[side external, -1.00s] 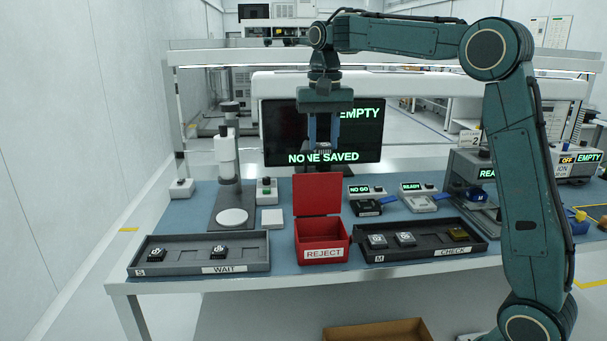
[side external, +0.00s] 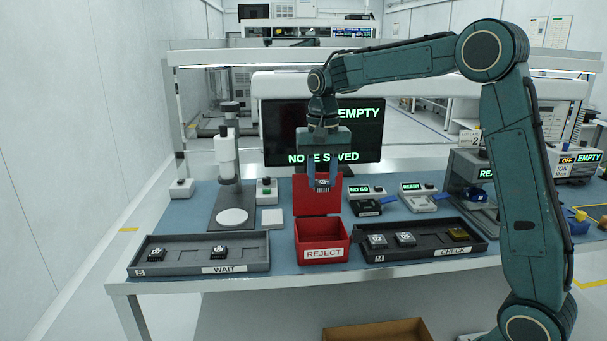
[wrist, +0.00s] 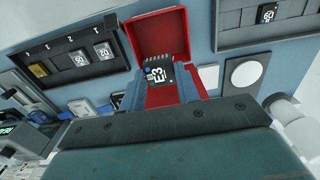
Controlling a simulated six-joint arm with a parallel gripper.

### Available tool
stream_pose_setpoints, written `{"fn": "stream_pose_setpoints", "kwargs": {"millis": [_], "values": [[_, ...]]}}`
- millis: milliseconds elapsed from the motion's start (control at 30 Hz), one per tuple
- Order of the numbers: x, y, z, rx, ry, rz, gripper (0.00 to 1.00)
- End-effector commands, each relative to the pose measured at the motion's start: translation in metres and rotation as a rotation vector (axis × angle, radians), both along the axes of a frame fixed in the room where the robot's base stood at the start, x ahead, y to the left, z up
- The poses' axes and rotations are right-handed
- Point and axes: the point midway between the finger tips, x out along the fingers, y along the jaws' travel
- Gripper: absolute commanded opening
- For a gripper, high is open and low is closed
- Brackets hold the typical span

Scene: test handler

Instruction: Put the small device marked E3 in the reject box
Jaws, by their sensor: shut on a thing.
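My gripper (side external: 322,184) is shut on the small device marked E3 (side external: 322,184), a dark chip with light pins. My gripper holds the device above the box, in front of the raised lid in the side view. In the wrist view the red box (wrist: 160,22) lies beyond and beneath the device.
The WAIT tray (side external: 180,267) on the left holds two devices. The CHECK tray (side external: 425,254) on the right holds several parts. A NO GO unit (side external: 366,198) and a READY unit (side external: 420,197) stand behind it. A microscope-like stand (side external: 228,165) is at the left back.

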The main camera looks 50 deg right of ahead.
Motion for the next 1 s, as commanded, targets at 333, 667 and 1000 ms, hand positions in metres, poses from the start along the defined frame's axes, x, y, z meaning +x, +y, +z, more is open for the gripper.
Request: {"fn": "stream_pose_setpoints", "kwargs": {"millis": [333, 667, 1000], "values": [[-0.001, 0.000, -0.068, 0.001, 0.005, 0.000, 0.12], [0.000, 0.000, -0.117, 0.000, 0.003, 0.000, 0.12], [0.000, 0.000, -0.125, -0.001, 0.001, 0.000, 0.12]]}}
